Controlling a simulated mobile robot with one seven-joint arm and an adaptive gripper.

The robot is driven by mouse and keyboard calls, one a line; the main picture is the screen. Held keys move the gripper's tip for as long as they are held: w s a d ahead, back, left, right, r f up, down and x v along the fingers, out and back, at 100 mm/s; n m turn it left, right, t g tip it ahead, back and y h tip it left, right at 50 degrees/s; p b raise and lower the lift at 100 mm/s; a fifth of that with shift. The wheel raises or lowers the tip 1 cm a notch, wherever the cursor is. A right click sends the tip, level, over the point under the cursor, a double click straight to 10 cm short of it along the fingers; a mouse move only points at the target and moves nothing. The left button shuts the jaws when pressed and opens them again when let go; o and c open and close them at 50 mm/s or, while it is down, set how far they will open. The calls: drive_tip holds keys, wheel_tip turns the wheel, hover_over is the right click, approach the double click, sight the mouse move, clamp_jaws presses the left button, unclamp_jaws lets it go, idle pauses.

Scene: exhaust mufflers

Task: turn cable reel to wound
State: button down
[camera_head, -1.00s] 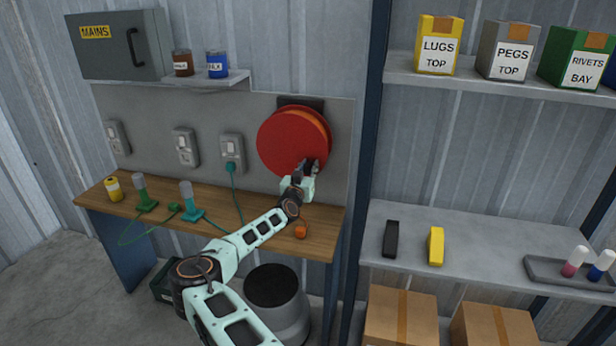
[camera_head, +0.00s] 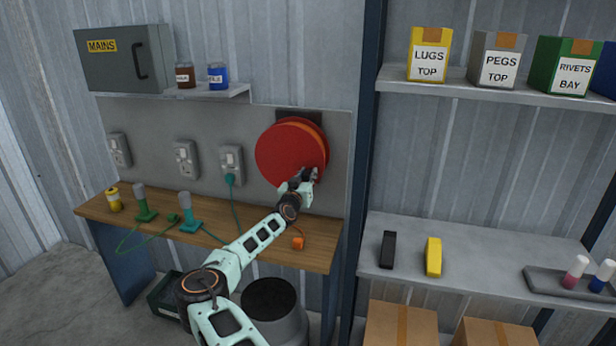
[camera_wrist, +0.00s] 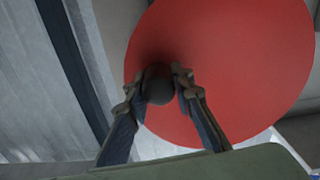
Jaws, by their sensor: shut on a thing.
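The red cable reel (camera_head: 284,152) is mounted on the grey wall panel above the right part of the workbench. Its red disc (camera_wrist: 235,60) fills much of the wrist view. A dark round knob (camera_wrist: 158,84) stands out near the edge of the disc. My gripper (camera_head: 304,178) is at the lower right of the reel, and in the wrist view its fingers (camera_wrist: 160,88) are closed around the knob. An orange cable end (camera_head: 298,243) rests on the bench below the reel.
The wooden workbench (camera_head: 255,237) carries green-based lamp-like items (camera_head: 190,210) and a yellow can (camera_head: 114,198). Sockets (camera_head: 231,161) line the panel to the left, one with a green plug. A dark blue post (camera_head: 360,150) and a grey shelf (camera_head: 480,262) stand to the right.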

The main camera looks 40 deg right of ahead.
sight(312, 159)
drive_tip(key=shift+s+d+r+n+p, duration=0.15)
drive_tip(key=shift+r+n+p, duration=0.2)
drive_tip(key=shift+s+d+r+n+p, duration=0.1)
drive_tip(key=shift+r+n+p, duration=0.2)
drive_tip(key=shift+r+n, duration=0.05)
drive_tip(key=shift+r+n+p, duration=0.7)
drive_tip(key=shift+n+p, duration=0.05)
drive_tip(key=shift+n, duration=0.15)
drive_tip(key=shift+r+n+p, duration=0.5)
drive_tip(key=shift+r+n, duration=0.05)
drive_tip(key=shift+n, duration=0.15)
drive_tip(key=shift+r+n, duration=0.15)
drive_tip(key=shift+n, duration=0.15)
